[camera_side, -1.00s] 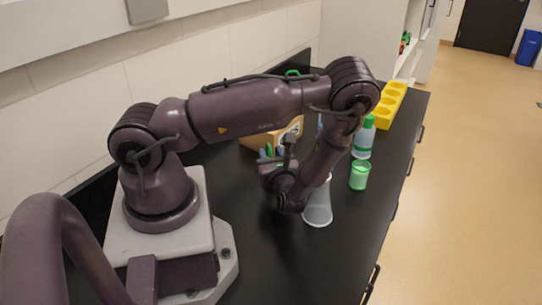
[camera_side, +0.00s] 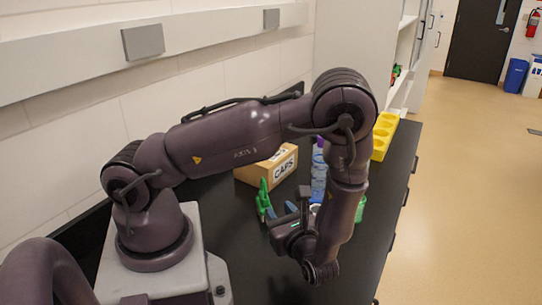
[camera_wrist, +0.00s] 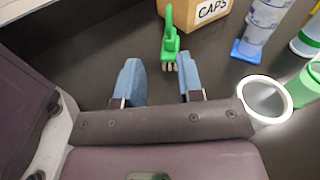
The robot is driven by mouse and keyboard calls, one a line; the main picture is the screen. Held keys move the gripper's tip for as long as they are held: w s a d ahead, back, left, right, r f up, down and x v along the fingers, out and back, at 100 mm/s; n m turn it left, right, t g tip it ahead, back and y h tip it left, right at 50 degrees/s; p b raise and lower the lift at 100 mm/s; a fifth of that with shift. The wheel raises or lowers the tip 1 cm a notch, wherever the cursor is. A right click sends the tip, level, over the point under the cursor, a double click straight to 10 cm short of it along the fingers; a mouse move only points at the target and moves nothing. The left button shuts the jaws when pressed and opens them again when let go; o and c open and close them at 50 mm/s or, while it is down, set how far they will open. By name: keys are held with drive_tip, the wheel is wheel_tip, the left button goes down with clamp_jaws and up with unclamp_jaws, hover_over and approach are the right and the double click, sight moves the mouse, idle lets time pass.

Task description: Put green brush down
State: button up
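The green brush (camera_side: 264,199) is on the black worktop in front of the cardboard box, near my fingers. In the wrist view the brush (camera_wrist: 170,42) is just beyond my fingertips, in line with the gap between them, its pale bristles toward me. My gripper (camera_wrist: 161,75) has its two blue fingers spread apart, with a gap wider than the brush and nothing between them. In the side view my gripper (camera_side: 279,211) is low over the worktop, partly hidden by my wrist.
The box marked CAPS (camera_side: 268,167) stands behind the brush. A blue bottle with a purple cap (camera_side: 318,173) stands to its right. A pale open cup (camera_wrist: 265,98) is close right of my gripper, beside a green cup (camera_wrist: 303,84). A yellow rack (camera_side: 384,135) is farther back.

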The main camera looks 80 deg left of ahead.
drive_tip(key=s+d+r+n+t+h, duration=0.1)
drive_tip(key=d+r+n+t+h, duration=0.1)
drive_tip(key=r+n+h, duration=0.3)
drive_tip(key=s+d+r+n+t+h, duration=0.2)
drive_tip(key=r+n+h, duration=0.3)
drive_tip(key=r, duration=0.7)
drive_tip(key=s+d+r+n+t+h, duration=0.2)
drive_tip(key=r+n+h, duration=0.3)
drive_tip(key=r, duration=0.3)
drive_tip(key=shift+d+r+n+t+h, duration=0.3)
drive_tip(key=shift+d+t+h, duration=0.5)
drive_tip(key=shift+d+h, duration=0.1)
